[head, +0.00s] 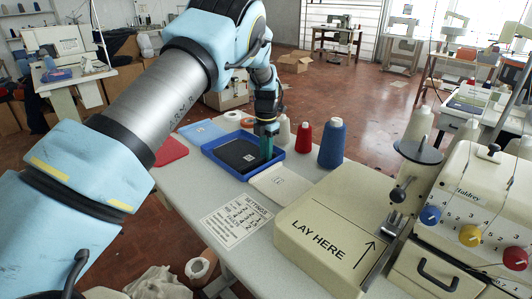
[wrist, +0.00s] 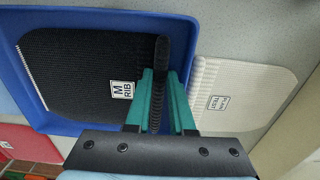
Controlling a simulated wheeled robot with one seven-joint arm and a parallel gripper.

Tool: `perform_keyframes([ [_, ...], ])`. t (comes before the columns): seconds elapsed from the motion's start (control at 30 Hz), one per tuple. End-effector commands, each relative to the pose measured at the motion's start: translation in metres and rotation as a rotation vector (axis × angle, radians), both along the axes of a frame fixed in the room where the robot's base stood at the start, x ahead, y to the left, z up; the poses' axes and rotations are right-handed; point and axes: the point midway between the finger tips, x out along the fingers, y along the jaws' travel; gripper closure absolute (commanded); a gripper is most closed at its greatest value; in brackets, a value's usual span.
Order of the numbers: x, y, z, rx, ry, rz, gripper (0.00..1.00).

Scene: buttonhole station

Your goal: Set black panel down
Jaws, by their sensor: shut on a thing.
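The black panel (head: 236,154) is a dark ribbed cloth with a white label reading "M RIB" in the wrist view (wrist: 65,65). It lies flat over the floor of the blue tray (head: 240,179), whose rim also shows in the wrist view (wrist: 110,14). My gripper (head: 267,150) points down at the tray's right side. In the wrist view its teal fingers (wrist: 160,100) are shut on the panel's right edge, which stands up as a dark ridge between them. I cannot tell whether the whole panel touches the tray floor.
A cream panel (head: 278,183) lies right of the tray. A red panel (head: 170,151) and a light blue one (head: 203,131) lie on the other sides. Red (head: 303,138) and blue (head: 331,145) thread cones stand close behind. The "LAY HERE" machine bed (head: 320,215) is at front right.

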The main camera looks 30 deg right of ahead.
Motion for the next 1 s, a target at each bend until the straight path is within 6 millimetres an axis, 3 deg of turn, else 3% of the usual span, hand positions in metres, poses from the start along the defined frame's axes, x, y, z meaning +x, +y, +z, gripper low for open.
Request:
perform_keyframes([
  [0.13,0.0,0.0,-0.001,0.0,0.0,0.0,0.66],
  [0.5,0.0,-0.001,0.008,-0.002,-0.001,-0.001,0.66],
  [1.0,0.0,-0.001,0.101,-0.003,-0.003,-0.001,0.66],
])
